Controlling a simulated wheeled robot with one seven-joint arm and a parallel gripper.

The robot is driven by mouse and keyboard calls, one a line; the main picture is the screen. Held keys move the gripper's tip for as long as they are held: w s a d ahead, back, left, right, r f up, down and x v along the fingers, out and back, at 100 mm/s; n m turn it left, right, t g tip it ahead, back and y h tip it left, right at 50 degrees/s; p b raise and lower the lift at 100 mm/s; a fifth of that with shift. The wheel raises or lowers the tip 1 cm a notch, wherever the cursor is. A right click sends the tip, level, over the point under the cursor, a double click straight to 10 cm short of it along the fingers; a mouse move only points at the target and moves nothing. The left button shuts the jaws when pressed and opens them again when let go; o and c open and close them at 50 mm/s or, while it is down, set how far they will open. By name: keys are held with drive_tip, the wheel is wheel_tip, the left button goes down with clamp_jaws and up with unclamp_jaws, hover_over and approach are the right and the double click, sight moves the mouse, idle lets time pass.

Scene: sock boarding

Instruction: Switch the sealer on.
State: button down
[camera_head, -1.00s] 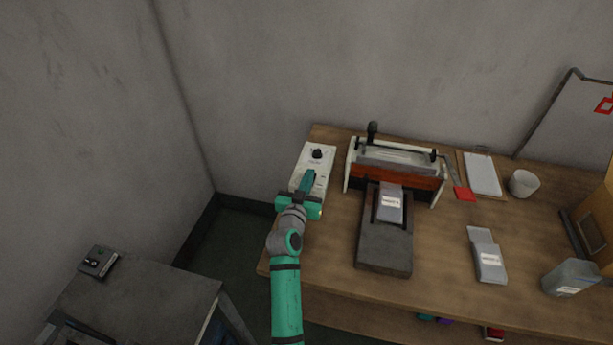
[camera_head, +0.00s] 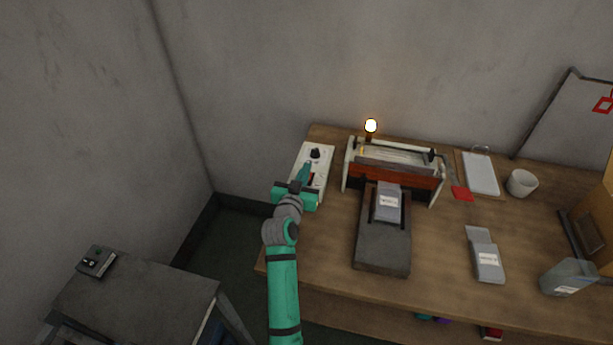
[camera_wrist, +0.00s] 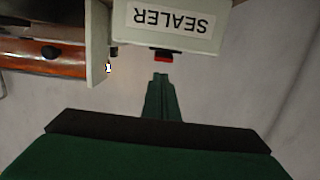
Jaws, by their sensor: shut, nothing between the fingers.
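The sealer (camera_head: 397,172), a machine with a reddish-brown front bar and pale end plates, stands at the back of the wooden table. A lamp (camera_head: 371,125) on top of it glows bright white. Its white control box (camera_head: 318,158) with a dark knob (camera_head: 315,153) sits to its left. In the wrist view the box shows upside down with the label "SEALER" (camera_wrist: 167,19) and a red switch (camera_wrist: 162,55). My green gripper (camera_head: 307,168) is shut and empty at the control box. In the wrist view its fingertips (camera_wrist: 161,76) are just short of the red switch, with a small gap.
A dark stand (camera_head: 384,247) with a labelled grey packet (camera_head: 389,203) stands in front of the sealer. Another grey packet (camera_head: 487,259), a white cup (camera_head: 521,183) and a clipboard (camera_head: 481,173) lie to the right. A small switch box (camera_head: 96,262) is on the grey cabinet at left.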

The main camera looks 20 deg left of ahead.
wheel_tip(320, 180, up, 2)
drive_tip(key=shift+a, duration=0.1)
drive_tip(key=s+r, duration=0.3)
drive_tip(key=s, duration=0.6)
drive_tip(key=shift+s, duration=0.15)
drive_tip(key=shift+r, duration=0.1)
